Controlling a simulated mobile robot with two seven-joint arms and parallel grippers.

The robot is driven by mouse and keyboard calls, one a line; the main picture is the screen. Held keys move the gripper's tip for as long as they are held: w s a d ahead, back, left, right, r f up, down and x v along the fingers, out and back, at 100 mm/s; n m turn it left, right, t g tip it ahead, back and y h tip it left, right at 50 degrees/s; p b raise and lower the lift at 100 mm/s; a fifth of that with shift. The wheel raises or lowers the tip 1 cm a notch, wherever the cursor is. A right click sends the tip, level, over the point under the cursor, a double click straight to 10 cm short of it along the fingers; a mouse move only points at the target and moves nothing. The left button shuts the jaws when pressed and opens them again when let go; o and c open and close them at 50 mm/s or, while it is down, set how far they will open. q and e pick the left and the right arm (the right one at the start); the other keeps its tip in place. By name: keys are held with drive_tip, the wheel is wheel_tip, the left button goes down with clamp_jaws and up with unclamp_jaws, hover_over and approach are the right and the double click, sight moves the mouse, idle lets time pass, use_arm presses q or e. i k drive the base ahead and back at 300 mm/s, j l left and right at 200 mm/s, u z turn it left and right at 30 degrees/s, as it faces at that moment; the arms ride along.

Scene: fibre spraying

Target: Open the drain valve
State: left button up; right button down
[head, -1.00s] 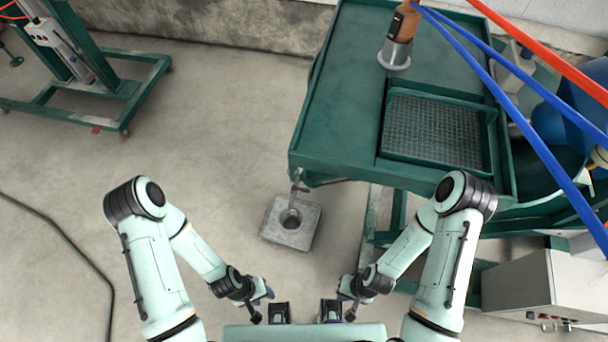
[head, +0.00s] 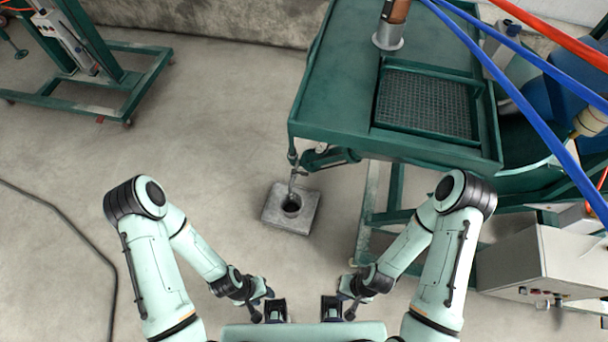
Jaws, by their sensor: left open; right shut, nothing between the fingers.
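A thin metal drain spout (head: 293,177) hangs below the near left corner of the green table (head: 345,90). A dark green and grey fitting (head: 325,157) shows under the table edge beside it; I cannot make out the valve handle clearly. Below the spout, a square grey drain block (head: 278,210) with a round hole sits on the floor. My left gripper (head: 275,307) and my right gripper (head: 331,307) are low at the bottom centre, close to my body and apart from the table and spout. The left is open; the right is shut and empty.
A grated tray (head: 425,104) and an orange bottle in a grey holder (head: 388,38) are on the table. Blue hoses (head: 520,105) cross the right side. A grey control box (head: 540,262) stands at right.

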sight(294, 171)
drive_tip(key=k, duration=0.4)
drive_tip(key=u, duration=2.25)
drive_tip(key=i, duration=0.7)
drive_tip(key=i+z, duration=0.3)
drive_tip(key=i, duration=0.45)
drive_tip(key=i+j+z, duration=0.3)
drive_tip(key=i, duration=0.4)
drive_tip(key=i+l+z, duration=0.15)
drive_tip(key=i+z, duration=0.3)
drive_tip(key=i+l+z, duration=0.1)
drive_tip(key=i+z, duration=0.2)
drive_tip(key=z, duration=0.15)
drive_tip(key=i+j+z, duration=0.1)
drive_tip(key=i+z, duration=0.35)
drive_tip(key=i+l+z, duration=0.1)
drive_tip(key=i+z, duration=0.2)
drive_tip(key=z, duration=0.15)
drive_tip(key=i+z, duration=0.3)
drive_tip(key=z, duration=0.15)
drive_tip(key=i+z, duration=0.3)
drive_tip(key=z, duration=0.15)
drive_tip(key=i+z, duration=0.8)
drive_tip(key=k, duration=0.1)
